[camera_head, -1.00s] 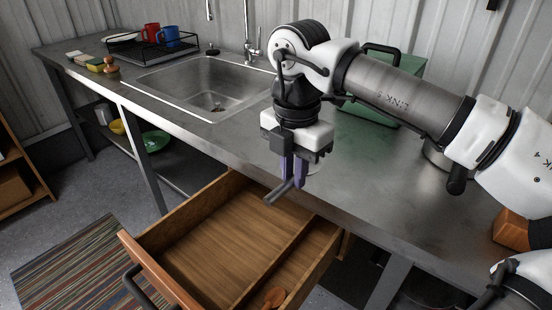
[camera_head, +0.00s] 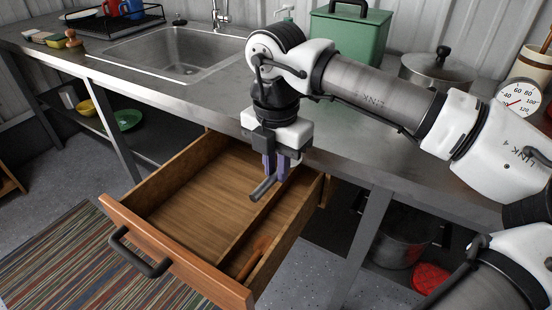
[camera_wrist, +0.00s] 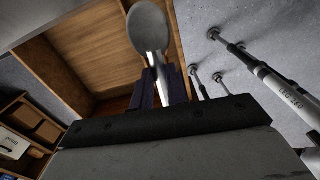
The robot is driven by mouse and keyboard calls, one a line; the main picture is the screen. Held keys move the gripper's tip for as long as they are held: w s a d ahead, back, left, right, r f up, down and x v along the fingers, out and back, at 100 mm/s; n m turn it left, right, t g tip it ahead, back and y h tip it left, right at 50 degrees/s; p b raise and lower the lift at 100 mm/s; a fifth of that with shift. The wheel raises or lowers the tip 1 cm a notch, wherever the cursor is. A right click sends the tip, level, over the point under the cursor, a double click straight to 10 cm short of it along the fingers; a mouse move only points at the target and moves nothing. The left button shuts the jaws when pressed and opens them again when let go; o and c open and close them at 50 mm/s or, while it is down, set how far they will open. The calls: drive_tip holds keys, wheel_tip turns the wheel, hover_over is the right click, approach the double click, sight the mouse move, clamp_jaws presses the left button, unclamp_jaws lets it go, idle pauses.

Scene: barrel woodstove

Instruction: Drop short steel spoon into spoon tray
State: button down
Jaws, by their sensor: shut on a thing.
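My gripper (camera_head: 274,172) is shut on the short steel spoon (camera_head: 262,188), above the open wooden drawer (camera_head: 180,198). A grey end of the spoon sticks out to the lower left of the fingers in the head view. In the wrist view the spoon's rounded steel bowl (camera_wrist: 148,28) shows beyond the fingers. A divider (camera_head: 250,222) splits the drawer into a wide left compartment and a narrow right one.
The drawer front (camera_head: 172,258) has a dark handle (camera_head: 138,254). The steel counter (camera_head: 335,148) lies behind, with a sink (camera_head: 180,55), a green box (camera_head: 348,40) and a lidded pot (camera_head: 437,70). A striped rug (camera_head: 65,255) lies on the floor at left.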

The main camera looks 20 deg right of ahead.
sight(276, 172)
wheel_tip(276, 172, down, 2)
drive_tip(key=shift+f+b, duration=0.1)
drive_tip(key=shift+b, duration=0.3)
drive_tip(key=c, duration=1.3)
unclamp_jaws()
wheel_tip(276, 172, up, 14)
drive_tip(key=p, duration=0.8)
drive_tip(key=shift+p, duration=0.3)
